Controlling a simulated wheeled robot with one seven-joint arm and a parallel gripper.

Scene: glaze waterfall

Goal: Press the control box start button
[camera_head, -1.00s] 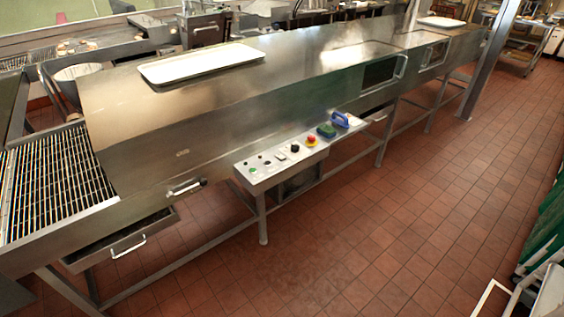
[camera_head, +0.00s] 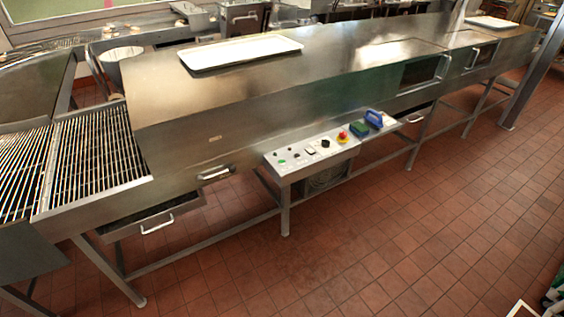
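The control box (camera_head: 309,160) is a pale, slanted panel on legs at the front of a long steel machine, just right of the middle of the head view. It carries a green button (camera_head: 281,161) at its left end, several small dark knobs and switches, a black knob (camera_head: 325,143) and a red button on a yellow base (camera_head: 343,135). The labels are too small to read. My gripper is not in view, so nothing shows near the panel.
The long steel machine (camera_head: 215,115) fills the middle, with a wire conveyor (camera_head: 100,150) at left. A green block (camera_head: 359,128) and a blue-handled item (camera_head: 375,118) sit right of the panel. An open drawer (camera_head: 150,215) juts out. The tiled floor (camera_head: 400,240) in front is clear.

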